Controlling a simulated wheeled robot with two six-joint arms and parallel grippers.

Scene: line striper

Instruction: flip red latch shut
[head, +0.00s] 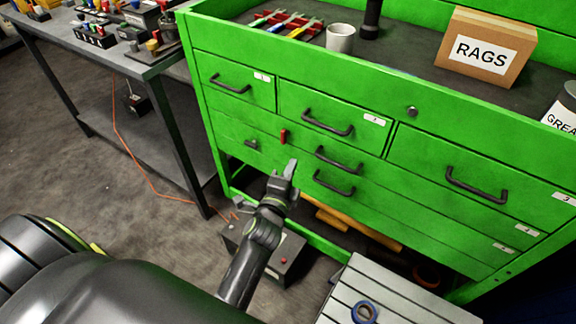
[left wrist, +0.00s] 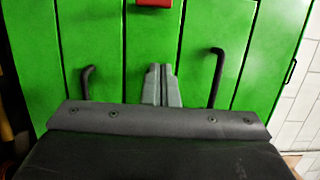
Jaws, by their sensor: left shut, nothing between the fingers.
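The red latch (head: 284,136) is a small red piece on the green cabinet front, between the upper drawers and the long drawers below; in the head view it stands roughly upright. In the left wrist view only part of the red latch (left wrist: 154,3) shows, cut off by the top edge. My left gripper (head: 292,167) is shut and empty, just below the latch in the head view. In the left wrist view its fingertips (left wrist: 160,70) are together and point at the green front, apart from the latch. My right gripper is not in view.
Black drawer handles (head: 338,160) stick out near my left gripper; two more flank its fingers in the left wrist view (left wrist: 217,75). A small dark fitting (head: 251,143) sits left of the latch. A grey slatted box (head: 385,295) stands at lower right. A workbench (head: 70,42) stands at left.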

